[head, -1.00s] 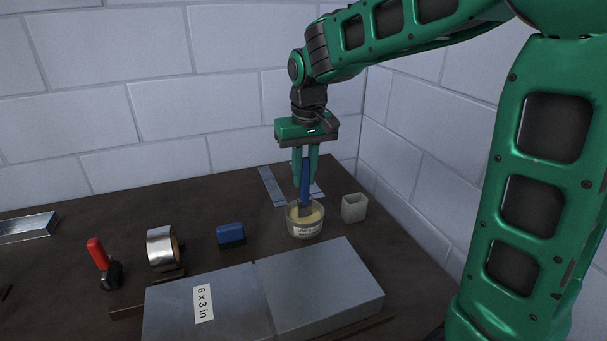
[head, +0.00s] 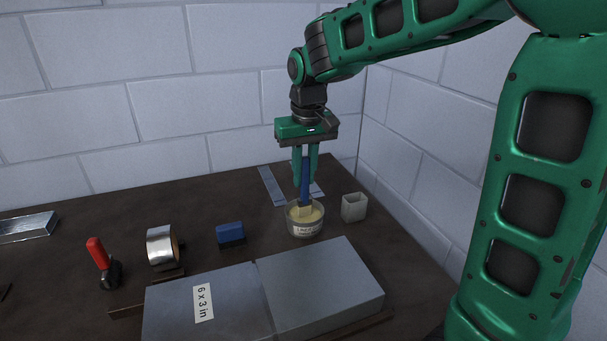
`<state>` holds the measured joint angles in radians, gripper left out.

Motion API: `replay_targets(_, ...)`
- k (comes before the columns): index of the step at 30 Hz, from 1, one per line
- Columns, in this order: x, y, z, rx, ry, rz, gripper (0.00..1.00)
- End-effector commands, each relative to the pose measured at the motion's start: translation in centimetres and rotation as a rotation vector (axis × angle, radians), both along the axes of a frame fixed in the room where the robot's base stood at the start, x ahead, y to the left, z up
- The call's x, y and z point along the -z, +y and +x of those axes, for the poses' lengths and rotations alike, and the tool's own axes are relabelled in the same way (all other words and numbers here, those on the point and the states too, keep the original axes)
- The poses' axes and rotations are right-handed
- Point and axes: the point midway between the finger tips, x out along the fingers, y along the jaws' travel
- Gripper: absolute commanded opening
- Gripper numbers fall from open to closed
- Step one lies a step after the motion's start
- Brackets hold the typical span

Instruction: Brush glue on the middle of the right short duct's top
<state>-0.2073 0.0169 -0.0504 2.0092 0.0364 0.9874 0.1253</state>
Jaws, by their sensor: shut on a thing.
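My gripper (head: 305,182) is shut on a blue-handled brush (head: 305,186), which it holds upright. The brush's lower end is inside the round, labelled glue tub (head: 303,229), at the pale yellow glue (head: 315,214). Whether the bristles touch the tub's floor cannot be told. Two grey short ducts lie side by side in front of the tub. The right short duct (head: 318,282) has a bare, flat top. The left short duct (head: 225,305) carries a "6 x 3 in" label.
A small grey open cup (head: 354,208) stands right of the tub. Flat metal strips (head: 271,186) lie behind the tub, near the wall.

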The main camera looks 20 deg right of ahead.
Motion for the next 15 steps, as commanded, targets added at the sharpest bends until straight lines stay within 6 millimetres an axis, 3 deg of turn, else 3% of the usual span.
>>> replay_targets(15, -3.7, 0.0, 0.1, 0.0, -0.004, 0.0, 0.0)
